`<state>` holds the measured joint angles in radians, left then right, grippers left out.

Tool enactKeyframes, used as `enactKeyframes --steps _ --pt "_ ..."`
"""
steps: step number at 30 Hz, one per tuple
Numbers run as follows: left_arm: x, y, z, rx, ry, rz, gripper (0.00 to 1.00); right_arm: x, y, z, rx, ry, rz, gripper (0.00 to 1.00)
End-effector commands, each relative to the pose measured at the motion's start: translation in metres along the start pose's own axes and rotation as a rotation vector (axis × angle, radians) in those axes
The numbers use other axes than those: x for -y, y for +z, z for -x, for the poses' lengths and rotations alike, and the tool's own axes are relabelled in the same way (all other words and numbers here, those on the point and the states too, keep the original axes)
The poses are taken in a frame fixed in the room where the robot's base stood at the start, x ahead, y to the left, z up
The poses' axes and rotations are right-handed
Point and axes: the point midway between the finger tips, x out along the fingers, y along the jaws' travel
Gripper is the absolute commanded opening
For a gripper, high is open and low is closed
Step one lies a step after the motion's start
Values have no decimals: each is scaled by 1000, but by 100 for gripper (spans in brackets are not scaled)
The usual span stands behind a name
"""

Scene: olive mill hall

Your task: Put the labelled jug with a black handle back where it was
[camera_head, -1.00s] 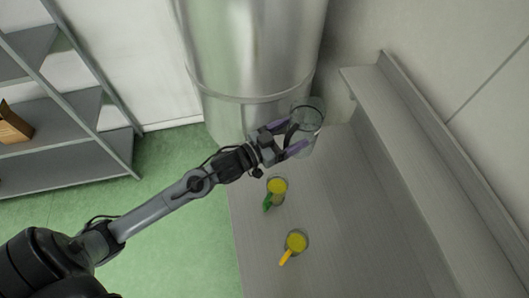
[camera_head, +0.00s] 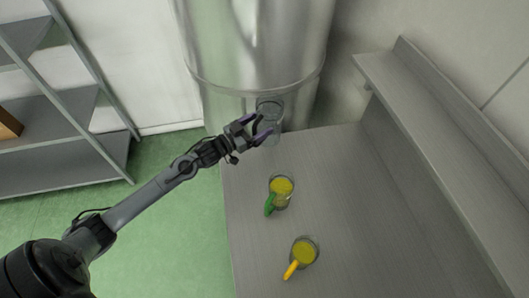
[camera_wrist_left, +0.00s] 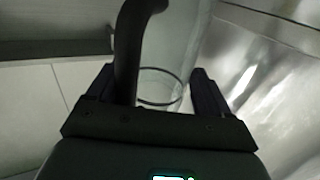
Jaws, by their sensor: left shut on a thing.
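The clear glass jug with a black handle (camera_head: 271,104) is at the far end of the bench, in front of the steel tank in the head view. My left gripper (camera_head: 264,126) is shut on its black handle. In the left wrist view the dark handle (camera_wrist_left: 129,45) stands between the two fingers, with the clear glass wall (camera_wrist_left: 178,45) behind it. No label can be made out. I cannot tell whether the jug's base touches the bench. My right gripper is not in view.
A jug with a green handle (camera_head: 283,186) and a jug with a yellow handle (camera_head: 305,252), both with yellow contents, stand on the grey bench (camera_head: 250,235). The steel tank (camera_head: 250,50) rises behind. A raised ledge (camera_head: 430,130) runs along the right. Grey shelves (camera_head: 60,150) stand left.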

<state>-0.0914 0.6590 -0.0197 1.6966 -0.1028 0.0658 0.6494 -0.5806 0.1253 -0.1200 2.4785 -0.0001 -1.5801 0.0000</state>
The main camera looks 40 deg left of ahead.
Motion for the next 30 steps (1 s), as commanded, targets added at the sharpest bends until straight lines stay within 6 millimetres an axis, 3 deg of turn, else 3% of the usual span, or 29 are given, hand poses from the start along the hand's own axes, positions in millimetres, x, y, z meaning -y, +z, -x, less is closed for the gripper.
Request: enactKeyframes --steps 3,9,17,24,30 --pt "0 22 -1 1 0 3 20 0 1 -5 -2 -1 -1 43" --pt "0 48 -1 0 0 1 20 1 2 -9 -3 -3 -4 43" --pt "-1 63 -1 0 1 2 20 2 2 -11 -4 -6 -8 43" --pt "-1 90 -2 -1 0 1 20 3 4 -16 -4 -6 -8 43" --pt "-1 91 -2 -2 1 0 20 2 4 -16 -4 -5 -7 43"
